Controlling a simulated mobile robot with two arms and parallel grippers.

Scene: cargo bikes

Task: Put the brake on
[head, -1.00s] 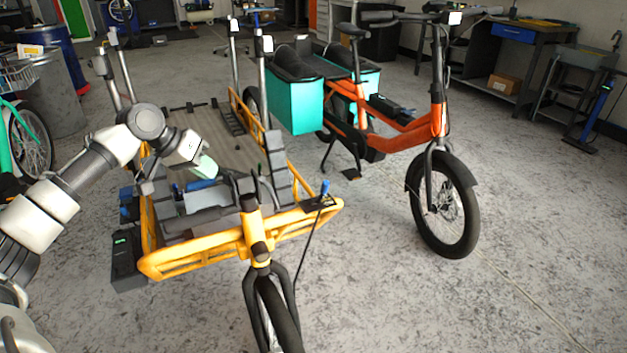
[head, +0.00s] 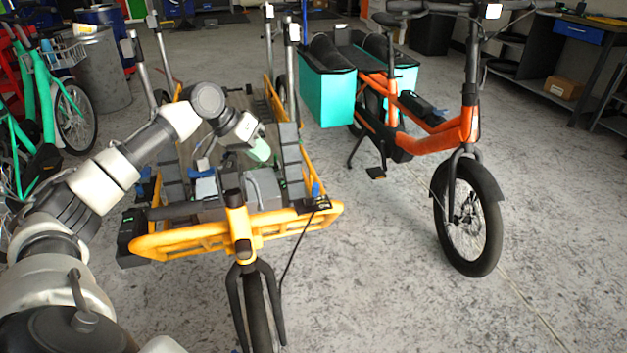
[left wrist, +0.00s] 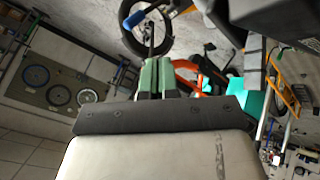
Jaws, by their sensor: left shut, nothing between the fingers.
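The yellow cargo bike (head: 190,240) stands in front of me with its wheel toward me. A small blue-tipped lever (head: 316,190) stands upright on a black plate at the right front corner of its frame. A black cable hangs below it. My left gripper (head: 260,150) has pale green fingers and is shut and empty, above the cargo bed, up and left of the lever. In the left wrist view the shut fingers (left wrist: 157,78) show at the centre. A blue-ended part (left wrist: 137,18), seemingly the lever, lies beyond them, apart from them. My right gripper is not in view.
An orange bike (head: 450,135) with teal boxes (head: 328,95) stands to the right. Green bikes (head: 70,110) and a grey barrel (head: 103,70) are at the left. Posts (head: 290,70) rise from the yellow bike's bed. The floor at front right is clear.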

